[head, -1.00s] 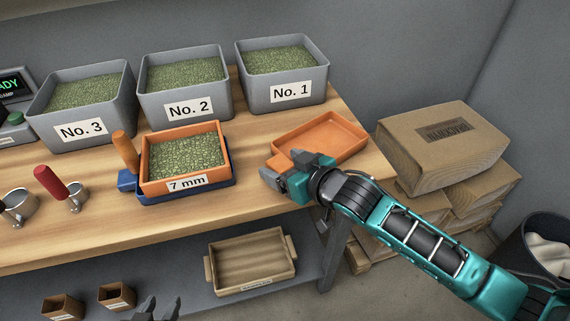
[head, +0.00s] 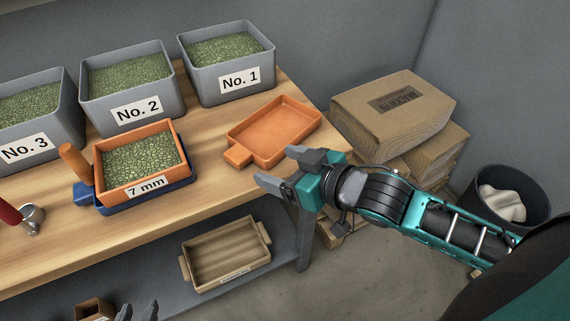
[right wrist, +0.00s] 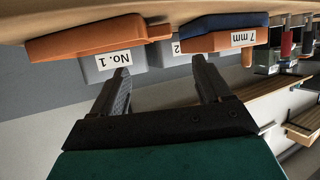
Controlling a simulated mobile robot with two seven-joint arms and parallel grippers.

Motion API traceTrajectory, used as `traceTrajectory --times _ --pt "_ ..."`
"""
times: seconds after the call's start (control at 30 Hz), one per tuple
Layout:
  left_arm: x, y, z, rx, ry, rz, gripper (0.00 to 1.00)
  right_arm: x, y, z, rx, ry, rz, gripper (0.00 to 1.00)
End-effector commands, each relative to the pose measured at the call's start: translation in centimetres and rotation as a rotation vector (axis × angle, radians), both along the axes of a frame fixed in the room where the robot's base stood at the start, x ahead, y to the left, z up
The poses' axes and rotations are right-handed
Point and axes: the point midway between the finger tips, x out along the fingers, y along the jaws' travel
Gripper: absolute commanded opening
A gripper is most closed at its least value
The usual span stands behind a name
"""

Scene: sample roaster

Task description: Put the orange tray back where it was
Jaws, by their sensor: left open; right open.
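The empty orange tray (head: 274,133) lies flat on the wooden bench, right of the sieve, its short handle (head: 238,156) toward the front left. It also shows in the upside-down right wrist view (right wrist: 90,38). My right gripper (head: 276,167) is open and empty at the bench's front edge, apart from the tray and just in front of it. Its two fingers show spread in the right wrist view (right wrist: 161,70). My left gripper (head: 138,312) shows only its fingertips at the bottom edge, open, with nothing visible between them.
An orange "7 mm" sieve (head: 165,170) full of green beans sits in a blue tray (head: 178,187). Grey bins No. 1 (head: 252,92), No. 2 (head: 165,106) and No. 3 (head: 62,142) stand behind. A wooden tray (head: 224,257) is on the lower shelf. Cartons (head: 380,130) stand at right.

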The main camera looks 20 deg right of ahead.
Motion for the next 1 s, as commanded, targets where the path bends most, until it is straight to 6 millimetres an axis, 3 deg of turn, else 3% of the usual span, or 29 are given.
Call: traceTrajectory --times 0.17,0.4,0.5,0.6,1.0 --pt "0.0 0.0 0.0 0.0 0.0 0.0 0.43 -0.5 -0.5 -2.8 0.003 0.024 -0.041 0.77" --pt "0.0 0.0 0.0 0.0 0.0 0.0 0.43 -3.8 -1.5 -12.0 -0.03 0.119 -0.162 0.77" --pt "0.0 0.0 0.0 0.0 0.0 0.0 0.43 -5.9 -1.6 -15.3 -0.054 0.164 -0.199 0.77" --pt "0.0 0.0 0.0 0.0 0.0 0.0 0.43 -7.4 -1.5 -17.2 -0.07 0.192 -0.219 0.77" --pt "0.0 0.0 0.0 0.001 0.001 0.001 0.43 -8.0 -1.5 -17.9 -0.08 0.2 -0.224 0.77"
